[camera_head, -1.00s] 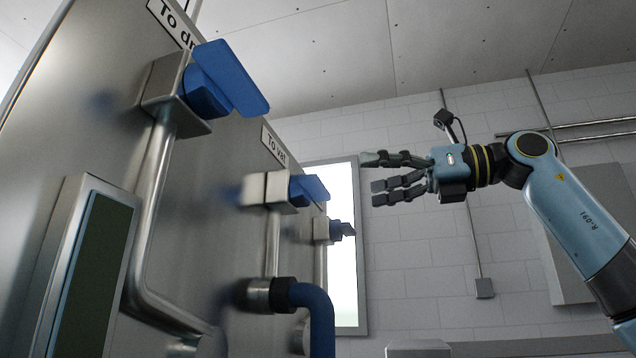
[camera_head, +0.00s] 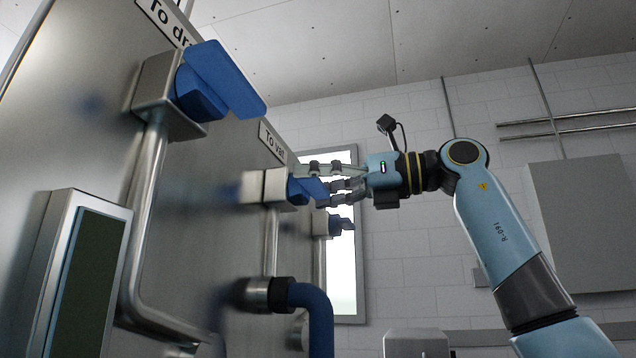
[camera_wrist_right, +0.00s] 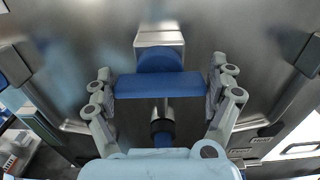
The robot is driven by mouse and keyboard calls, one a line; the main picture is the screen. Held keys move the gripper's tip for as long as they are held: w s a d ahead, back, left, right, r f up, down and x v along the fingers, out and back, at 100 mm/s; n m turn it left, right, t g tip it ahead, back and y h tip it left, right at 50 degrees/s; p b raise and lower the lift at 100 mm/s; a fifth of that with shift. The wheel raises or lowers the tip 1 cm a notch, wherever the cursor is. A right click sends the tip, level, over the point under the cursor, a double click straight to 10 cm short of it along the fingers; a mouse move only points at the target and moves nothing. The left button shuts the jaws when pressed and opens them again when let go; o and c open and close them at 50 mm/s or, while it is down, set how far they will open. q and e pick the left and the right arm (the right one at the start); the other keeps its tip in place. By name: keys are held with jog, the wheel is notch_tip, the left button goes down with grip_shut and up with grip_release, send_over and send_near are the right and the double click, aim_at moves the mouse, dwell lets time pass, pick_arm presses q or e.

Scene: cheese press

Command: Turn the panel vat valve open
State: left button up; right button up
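The vat valve (camera_head: 272,187) is a grey metal block on the steel panel below the "To vat" label (camera_head: 272,142). Its blue handle (camera_head: 297,191) also shows in the right wrist view (camera_wrist_right: 140,87), lying crosswise. My right gripper (camera_head: 316,181) is at this handle, with fingers on both sides of it. In the right wrist view the fingers (camera_wrist_right: 161,92) flank the handle's two ends, very close to them. I cannot tell whether they touch, and they do not look clamped. My left gripper is out of view.
A larger blue-handled valve (camera_head: 212,85) is nearer on the panel, and a smaller one (camera_head: 335,225) is farther along. A blue hose (camera_head: 318,315) bends down from a fitting below the vat valve. A framed dark screen (camera_head: 85,270) juts out at left.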

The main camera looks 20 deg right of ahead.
jog(key=c, duration=0.6)
jog(key=shift+r+m+p, duration=0.2)
jog(key=shift+m+p, duration=1.55)
jog(key=shift+m, duration=0.05)
jog(key=m+p, duration=0.6)
jog(key=p, duration=0.1)
jog(key=m+p, duration=0.6)
jog(key=p, duration=0.2)
jog(key=shift+w+d+f+m, duration=0.15)
jog(key=shift+w+f+m, duration=0.05)
jog(key=shift+m, duration=0.2)
jog(key=shift+f+m+p, duration=0.2)
jog(key=shift+m+p, duration=0.7)
jog(key=shift+p, duration=0.35)
jog(key=o, duration=1)
jog(key=shift+f, duration=0.1)
jog(key=shift+c, duration=0.2)
